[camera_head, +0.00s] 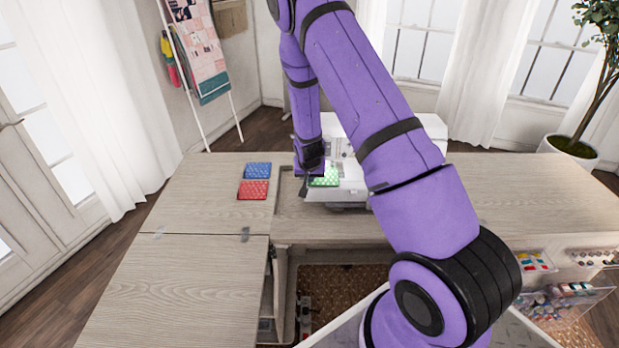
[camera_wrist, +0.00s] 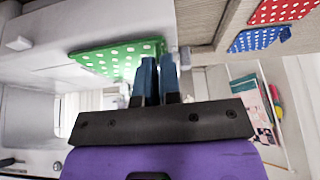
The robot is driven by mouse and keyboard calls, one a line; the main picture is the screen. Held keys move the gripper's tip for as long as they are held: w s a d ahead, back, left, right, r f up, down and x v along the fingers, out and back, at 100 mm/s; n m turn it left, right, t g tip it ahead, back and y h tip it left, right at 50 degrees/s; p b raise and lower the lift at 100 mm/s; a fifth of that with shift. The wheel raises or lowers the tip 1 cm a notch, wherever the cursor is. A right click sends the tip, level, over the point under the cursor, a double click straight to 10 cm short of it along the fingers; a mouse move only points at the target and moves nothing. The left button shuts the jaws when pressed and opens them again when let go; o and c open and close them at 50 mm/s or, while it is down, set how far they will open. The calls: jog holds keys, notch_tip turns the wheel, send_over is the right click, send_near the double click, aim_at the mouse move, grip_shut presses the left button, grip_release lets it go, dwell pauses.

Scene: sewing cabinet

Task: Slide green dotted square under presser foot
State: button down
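The green dotted square (camera_head: 325,177) lies flat on the bed of the white sewing machine (camera_head: 345,152), at its left end. It also shows in the wrist view (camera_wrist: 112,56), where the picture is turned over and the machine fills the upper left. My gripper (camera_head: 306,182) points down at the square's left side. In the wrist view its two blue fingers (camera_wrist: 158,62) are close together, and their tips overlap the square's near right corner. They seem to touch or nearly touch it; I see no cloth pinched between them. The presser foot cannot be made out; my arm hides part of the machine.
A blue dotted square (camera_head: 257,170) and a red dotted square (camera_head: 253,190) lie on the wooden cabinet top (camera_head: 200,205), left of the machine. The machine sits in a recess. My arm crosses above the machine's right part. The cabinet top on the left is mostly clear.

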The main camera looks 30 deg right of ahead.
jog(key=shift+w+d, duration=0.2)
jog(key=shift+w, duration=0.1)
jog(key=shift+w+d, duration=0.2)
jog(key=shift+w, duration=0.15)
dwell(0.7)
jog(key=c, duration=1.2)
grip_release()
jog(key=shift+r, duration=0.1)
jog(key=v, duration=1)
jog(key=shift+s+r, duration=0.1)
jog(key=shift+r, duration=0.2)
